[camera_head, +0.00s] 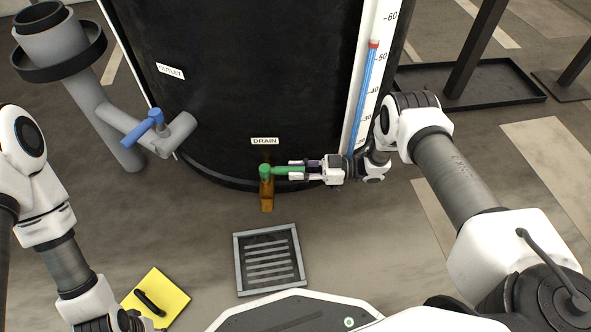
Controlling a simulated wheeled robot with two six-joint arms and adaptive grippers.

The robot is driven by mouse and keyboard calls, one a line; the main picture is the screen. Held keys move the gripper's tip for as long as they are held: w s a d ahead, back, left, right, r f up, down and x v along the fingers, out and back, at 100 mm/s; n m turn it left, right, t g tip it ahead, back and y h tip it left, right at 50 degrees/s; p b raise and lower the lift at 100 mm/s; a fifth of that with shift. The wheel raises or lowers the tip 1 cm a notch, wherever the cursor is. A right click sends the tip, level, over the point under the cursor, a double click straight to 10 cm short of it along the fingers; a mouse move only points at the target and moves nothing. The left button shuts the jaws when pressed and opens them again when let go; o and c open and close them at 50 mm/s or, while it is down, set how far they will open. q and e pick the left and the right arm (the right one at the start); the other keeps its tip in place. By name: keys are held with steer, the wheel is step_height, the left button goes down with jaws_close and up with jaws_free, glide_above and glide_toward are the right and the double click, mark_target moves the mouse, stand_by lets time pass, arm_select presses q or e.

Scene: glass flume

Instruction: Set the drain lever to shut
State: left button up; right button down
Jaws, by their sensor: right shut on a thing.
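The drain lever (278,170) is green and lies level, pointing right from its pivot under the DRAIN label (265,141) at the foot of the black tank. An orange-brown drain spout (266,195) hangs below the pivot. My right gripper (295,170) reaches in from the right and is shut on the lever's outer part, its fingers hiding the tip. My left arm comes down the left side, and its wrist runs to the bottom edge; the left gripper's fingers do not show.
A floor grate (268,262) lies before the spout. At left is a grey outlet pipe with a blue lever (150,122). A level gauge (372,75) runs up the tank's right side. A yellow board with a black handle (165,292) lies on the floor near my left arm.

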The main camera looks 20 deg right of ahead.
steer(key=c, duration=0.9)
jaws_free()
steer(key=shift+c, duration=0.2)
steer(key=v, duration=1.2)
steer(key=shift+d, duration=0.1)
